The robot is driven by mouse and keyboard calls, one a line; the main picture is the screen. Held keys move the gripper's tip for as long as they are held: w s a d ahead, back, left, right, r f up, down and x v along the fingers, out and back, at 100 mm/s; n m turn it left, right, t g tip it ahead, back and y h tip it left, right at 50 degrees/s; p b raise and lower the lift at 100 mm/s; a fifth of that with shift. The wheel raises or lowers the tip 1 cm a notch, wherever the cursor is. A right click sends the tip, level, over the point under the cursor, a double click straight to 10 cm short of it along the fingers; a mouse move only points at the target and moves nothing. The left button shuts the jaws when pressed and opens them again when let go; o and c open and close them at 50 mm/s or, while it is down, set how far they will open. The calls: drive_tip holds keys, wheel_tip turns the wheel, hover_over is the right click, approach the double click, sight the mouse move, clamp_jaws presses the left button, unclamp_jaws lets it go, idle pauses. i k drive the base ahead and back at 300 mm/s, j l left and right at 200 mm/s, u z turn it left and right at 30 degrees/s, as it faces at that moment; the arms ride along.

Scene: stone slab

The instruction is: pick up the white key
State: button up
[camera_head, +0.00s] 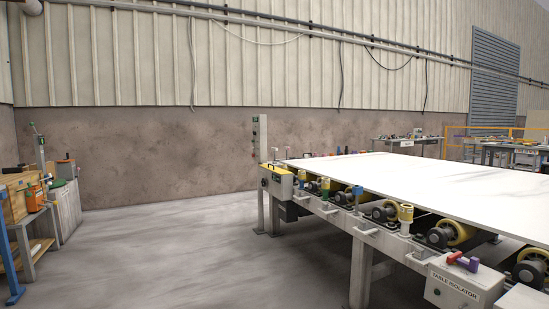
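I cannot make out a white key in this view; if it is here, it is too small or hidden. My gripper is not in view. A large white stone slab (420,190) lies on a roller table with a metal frame (345,213). A grey box labelled "TABLE ISOLATOR" (455,289) is on the table's near side, with a red item (455,257) and a purple item (473,264) on top.
A yellow and grey box (277,184) sits at the table's left corner beside a grey post (259,138). A cluttered bench (30,222) stands at the left. Other benches (408,142) stand at the back right. The floor (170,245) between is clear.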

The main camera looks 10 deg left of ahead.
sight(273, 149)
drive_tip(key=i+j+u, duration=0.25)
drive_tip(key=i, duration=0.6)
drive_tip(key=i+u, duration=0.25)
drive_tip(key=i, duration=4.3)
drive_tip(key=i+z, duration=0.15)
drive_tip(key=i, duration=0.45)
drive_tip(key=i+j+z, duration=0.15)
drive_tip(key=i, duration=0.45)
drive_tip(key=i+j+z, duration=0.15)
drive_tip(key=i, duration=0.45)
drive_tip(key=i+j+z, duration=0.25)
drive_tip(key=i+j, duration=0.05)
drive_tip(key=i, duration=0.05)
